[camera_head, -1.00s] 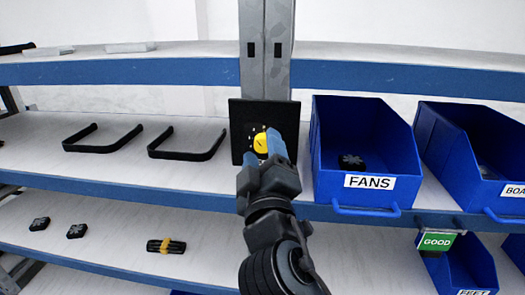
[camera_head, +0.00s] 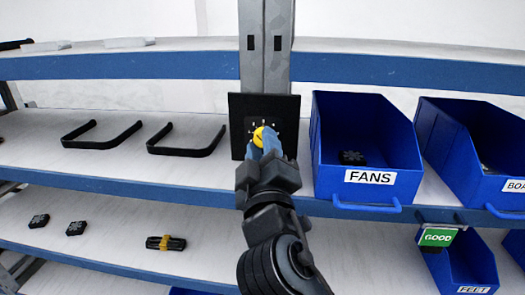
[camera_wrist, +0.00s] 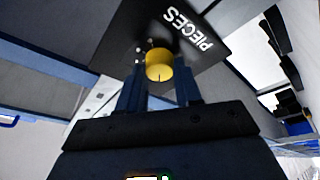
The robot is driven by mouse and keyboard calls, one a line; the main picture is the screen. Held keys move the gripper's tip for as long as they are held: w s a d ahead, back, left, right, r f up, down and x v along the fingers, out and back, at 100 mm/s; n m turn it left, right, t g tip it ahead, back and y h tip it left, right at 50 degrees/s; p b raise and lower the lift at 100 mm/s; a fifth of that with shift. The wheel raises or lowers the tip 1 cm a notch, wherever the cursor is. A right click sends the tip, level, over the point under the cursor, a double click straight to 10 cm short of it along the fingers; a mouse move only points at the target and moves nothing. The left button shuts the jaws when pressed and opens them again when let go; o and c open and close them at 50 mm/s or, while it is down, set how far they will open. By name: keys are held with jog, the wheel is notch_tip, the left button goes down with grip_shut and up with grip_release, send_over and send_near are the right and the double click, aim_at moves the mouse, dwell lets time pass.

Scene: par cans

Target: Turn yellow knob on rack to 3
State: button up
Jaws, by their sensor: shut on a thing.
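The yellow knob (camera_head: 261,132) sits on a black square panel (camera_head: 240,108) fixed to the grey upright of the rack. White marks ring the knob. Its number marks are too small to read. In the wrist view the knob (camera_wrist: 158,66) shows a short dark line on its lower side. The panel (camera_wrist: 212,24) carries the word PIECES there. My gripper (camera_head: 268,143) reaches up to the panel from below, with its blue fingers at the knob. In the wrist view my gripper (camera_wrist: 159,84) has one finger on each side of the knob and is shut on it. The fingers hide part of the knob in the head view.
A blue FANS bin (camera_head: 368,196) stands close right of the panel, with another blue bin (camera_head: 478,160) beyond it. Two black handles (camera_head: 188,151) lie on the shelf to the left. A green GOOD sign (camera_head: 437,237) hangs lower right.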

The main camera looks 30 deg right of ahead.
jog(key=shift+f+m+h+b, duration=0.3)
jog(key=shift+m+b, duration=0.35)
jog(key=shift+b, duration=0.7)
jog(key=shift+f+m+h+b, duration=0.25)
jog(key=shift+m+b, duration=0.4)
jog(key=shift+b, duration=0.7)
jog(key=m+h+b, duration=0.1)
jog(key=m+b, duration=0.1)
jog(key=b, duration=0.1)
jog(key=shift+a+r, duration=0.1)
jog(key=m+h+b, duration=0.1)
jog(key=m+b, duration=0.2)
jog(key=b, duration=0.3)
jog(key=shift+w+r+m+g, duration=0.1)
jog(key=shift+m+g, duration=0.3)
jog(key=shift+a+r+m+h+b, duration=0.1)
jog(key=shift+r+m+h+b, duration=0.05)
jog(key=shift+m+h+b, duration=0.65)
jog(key=shift+r+g+b, duration=0.15)
jog(key=shift+g+b, duration=0.15)
jog(key=shift+b, duration=0.05)
jog(key=o, duration=1)
jog(key=shift+b+v, duration=0.55)
jog(key=shift+v, duration=3.35)
